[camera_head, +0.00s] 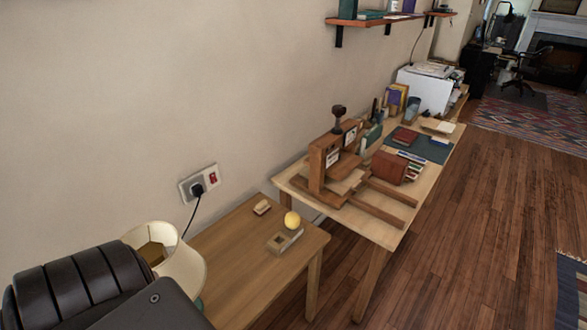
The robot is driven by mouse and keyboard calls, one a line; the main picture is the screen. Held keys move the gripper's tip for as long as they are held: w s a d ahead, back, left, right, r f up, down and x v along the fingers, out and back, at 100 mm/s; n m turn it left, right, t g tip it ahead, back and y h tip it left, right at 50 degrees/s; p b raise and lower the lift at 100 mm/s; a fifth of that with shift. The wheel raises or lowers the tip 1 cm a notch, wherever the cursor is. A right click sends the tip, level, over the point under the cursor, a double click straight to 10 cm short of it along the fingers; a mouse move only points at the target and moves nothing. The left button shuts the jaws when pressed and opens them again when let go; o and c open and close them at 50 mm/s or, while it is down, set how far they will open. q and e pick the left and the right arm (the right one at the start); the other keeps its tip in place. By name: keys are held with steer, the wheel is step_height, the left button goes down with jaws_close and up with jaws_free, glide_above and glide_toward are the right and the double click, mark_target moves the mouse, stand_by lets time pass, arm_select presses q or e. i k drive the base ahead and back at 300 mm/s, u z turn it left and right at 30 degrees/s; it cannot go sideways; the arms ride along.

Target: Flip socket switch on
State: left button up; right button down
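A white wall socket (185,197) is fixed to the beige wall, left of the picture's middle, above the small wooden table. A black plug (197,189) sits in its left part, and a dark cord (192,216) hangs from it toward the lamp. A red rocker switch (213,178) is on the right part of the socket plate. It is too small to tell which way the rocker is tilted. Neither of my grippers is in view.
A lamp with a cream shade (182,265) stands at the lower left, partly covered by a dark ribbed form. The small table (235,250) holds a yellow ball (292,220) and small blocks. A longer workbench (385,235) holds a wooden press (325,165) and books.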

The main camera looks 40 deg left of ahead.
mark_target(213, 178)
steer(key=z, duration=0.55)
steer(key=i, duration=1.1)
steer(key=u, duration=3.55)
steer(key=i, duration=0.5)
steer(key=z, duration=0.1)
